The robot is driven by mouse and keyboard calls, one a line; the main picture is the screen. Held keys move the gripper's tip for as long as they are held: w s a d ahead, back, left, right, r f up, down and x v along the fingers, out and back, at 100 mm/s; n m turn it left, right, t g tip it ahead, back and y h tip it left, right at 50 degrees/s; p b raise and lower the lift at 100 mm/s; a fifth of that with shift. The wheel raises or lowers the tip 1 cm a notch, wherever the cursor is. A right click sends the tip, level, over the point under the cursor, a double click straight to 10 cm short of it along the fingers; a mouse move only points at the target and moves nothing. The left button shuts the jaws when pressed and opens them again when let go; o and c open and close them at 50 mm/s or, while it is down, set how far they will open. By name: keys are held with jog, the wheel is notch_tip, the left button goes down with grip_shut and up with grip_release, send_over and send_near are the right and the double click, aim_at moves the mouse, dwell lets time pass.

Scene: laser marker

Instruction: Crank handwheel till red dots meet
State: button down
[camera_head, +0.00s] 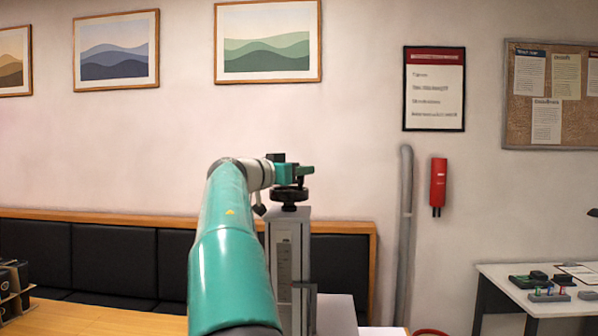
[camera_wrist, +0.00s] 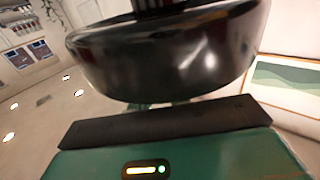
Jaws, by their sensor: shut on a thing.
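The black handwheel (camera_head: 289,195) sits on top of the laser marker's grey column (camera_head: 285,230). My gripper (camera_head: 296,174), at the end of my teal arm, is at the top of the handwheel and shut on it. Which part of the wheel lies between the fingers cannot be made out. In the wrist view the glossy black round rim of the handwheel (camera_wrist: 165,55) fills the top, close to the dark bar of my gripper (camera_wrist: 160,122). The fingertips are hidden there. No red dots show in either view; my arm covers part of the machine.
A padded black bench (camera_head: 100,258) runs along the wall behind. A wooden table (camera_head: 90,318) is at lower left. A white table (camera_head: 545,300) with small items stands at right. A grey vertical pipe (camera_head: 405,230) and a red wall unit (camera_head: 438,185) are right of the column.

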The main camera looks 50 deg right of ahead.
jog(key=m+g, duration=0.2)
jog(key=g, duration=0.1)
jog(key=m+g, duration=0.1)
jog(key=shift+s+a+g+y, duration=0.2)
jog(key=shift+s+g+y, duration=0.1)
jog(key=shift+s+y, duration=0.1)
jog(key=shift+s+a+r+m+g+y, duration=0.15)
jog(key=shift+m+g+y, duration=0.25)
jog(key=shift+m+g, duration=0.4)
jog(key=c, duration=1.4)
grip_release()
jog(key=shift+a, duration=0.15)
jog(key=shift+o, duration=0.2)
jog(key=v, duration=1.3)
jog(key=shift+w+a, duration=0.25)
jog(key=shift+w, duration=0.1)
